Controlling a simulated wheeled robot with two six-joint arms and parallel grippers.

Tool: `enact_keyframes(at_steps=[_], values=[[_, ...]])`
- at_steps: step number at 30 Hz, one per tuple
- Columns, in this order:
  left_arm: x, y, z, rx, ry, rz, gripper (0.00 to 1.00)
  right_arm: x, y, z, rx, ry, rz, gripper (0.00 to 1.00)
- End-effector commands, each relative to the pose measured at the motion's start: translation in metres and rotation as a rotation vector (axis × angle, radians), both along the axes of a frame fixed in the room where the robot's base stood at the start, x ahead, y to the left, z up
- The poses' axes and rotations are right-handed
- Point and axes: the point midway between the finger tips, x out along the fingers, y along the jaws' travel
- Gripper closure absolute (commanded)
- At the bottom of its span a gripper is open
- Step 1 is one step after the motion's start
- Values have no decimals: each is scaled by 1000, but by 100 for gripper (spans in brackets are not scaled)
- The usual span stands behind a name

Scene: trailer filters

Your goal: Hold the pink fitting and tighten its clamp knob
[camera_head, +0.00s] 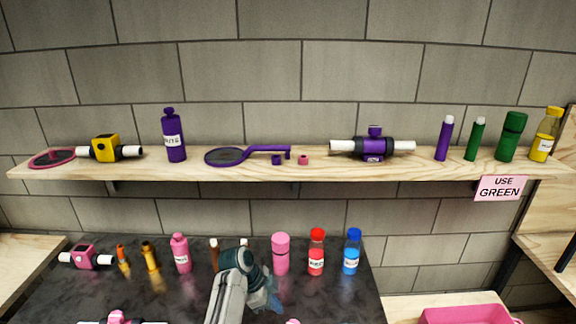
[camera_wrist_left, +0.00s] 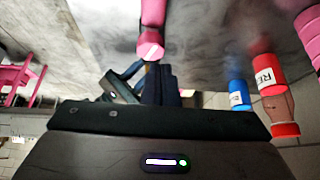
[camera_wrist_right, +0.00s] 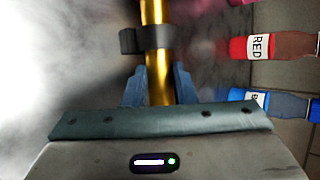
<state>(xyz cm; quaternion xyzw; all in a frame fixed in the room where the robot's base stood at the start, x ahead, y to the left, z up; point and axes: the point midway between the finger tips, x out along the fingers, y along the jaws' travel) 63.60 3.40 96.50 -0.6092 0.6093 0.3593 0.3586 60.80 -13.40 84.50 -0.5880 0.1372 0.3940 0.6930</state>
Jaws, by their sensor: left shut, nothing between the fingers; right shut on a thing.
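What looks like the pink fitting (camera_head: 118,317) shows at the bottom left edge of the head view, with a pink knob on top and white pipe ends; most of it is cut off. My left gripper (camera_head: 268,298) is low in the middle of the head view, over the dark table. Its fingers are shut and empty in the left wrist view (camera_wrist_left: 155,85), close to a pink part (camera_wrist_left: 151,42); I cannot tell if they touch. My right gripper (camera_wrist_right: 158,88) is shut on a golden rod (camera_wrist_right: 158,60) with a dark collar.
A pink bottle (camera_head: 181,254), pink canister (camera_head: 281,254), red bottle (camera_head: 316,252) and blue bottle (camera_head: 352,252) stand at the table's back. A pink-bodied meter (camera_head: 88,257) lies back left. The shelf (camera_head: 330,173) above holds several items. A pink crate (camera_head: 465,314) is lower right.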

Motion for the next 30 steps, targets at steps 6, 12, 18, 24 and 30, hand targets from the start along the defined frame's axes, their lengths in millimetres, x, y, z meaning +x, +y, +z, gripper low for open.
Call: enact_keyframes(at_steps=[6,12,18,24,30], values=[[-19,-3,6,-2,7,-2,100,0,0,0,0,-1,0,100],[-29,-2,5,1,14,-1,100,0,0,0,0,-1,0,100],[-29,-2,-17,1,17,0,100,0,0,0,0,-1,0,100],[-29,-2,-42,2,16,0,100,0,0,0,0,-1,0,100],[-29,-2,-57,1,13,-1,100,0,0,0,0,0,0,100]])
